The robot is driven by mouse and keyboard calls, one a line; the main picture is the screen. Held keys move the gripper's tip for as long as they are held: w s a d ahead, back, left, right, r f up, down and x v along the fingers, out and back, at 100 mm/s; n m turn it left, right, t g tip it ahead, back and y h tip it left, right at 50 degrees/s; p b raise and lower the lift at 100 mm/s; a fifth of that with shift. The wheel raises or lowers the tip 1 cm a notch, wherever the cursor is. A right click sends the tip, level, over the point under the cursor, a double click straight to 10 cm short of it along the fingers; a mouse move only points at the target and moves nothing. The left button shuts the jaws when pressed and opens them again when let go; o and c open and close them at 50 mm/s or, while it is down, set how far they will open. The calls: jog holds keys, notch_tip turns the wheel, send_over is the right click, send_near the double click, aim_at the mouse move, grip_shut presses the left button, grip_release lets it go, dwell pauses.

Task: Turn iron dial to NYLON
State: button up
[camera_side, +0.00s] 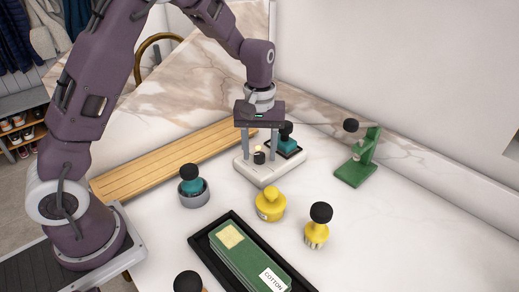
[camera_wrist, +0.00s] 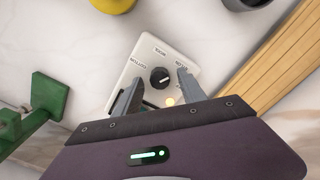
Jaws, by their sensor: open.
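The iron dial is a small black knob (camera_wrist: 160,77) on a pale box (camera_wrist: 133,68). The box face carries printed words: COTTON at left, WOOL at top and NYLON at right. A pale mark shows on the knob, but I cannot tell which word it points at. In the side view the box (camera_side: 262,175) stands on the white counter under my gripper, with the dark knob (camera_side: 259,158) between the fingers. My gripper (camera_side: 259,154) is open and points down. In the wrist view its fingertips (camera_wrist: 159,78) straddle the knob with a gap on each side.
A green stand (camera_side: 356,172) is to the right. A yellow pot (camera_side: 270,204), yellow brush (camera_side: 316,234), grey cup (camera_side: 194,196) and black tray (camera_side: 212,240) are in front. A slatted board (camera_side: 150,170) lies left.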

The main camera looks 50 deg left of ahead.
aim_at(259, 154)
notch_tip(259, 154, up, 6)
jog(key=shift+r, duration=0.1)
jog(key=shift+s+r, duration=0.1)
jog(key=shift+r, duration=0.55)
jog(key=s+d+r+m+t, duration=0.3)
jog(key=s+r+m, duration=0.2)
jog(key=s+r, duration=0.75)
jog(key=s+f+m+t, duration=0.2)
jog(key=s+f+m, duration=0.1)
jog(key=s, duration=0.9)
jog(key=shift+s+f+m+t, duration=0.15)
jog(key=shift+s+m+t, duration=0.2)
jog(key=shift+m, duration=0.15)
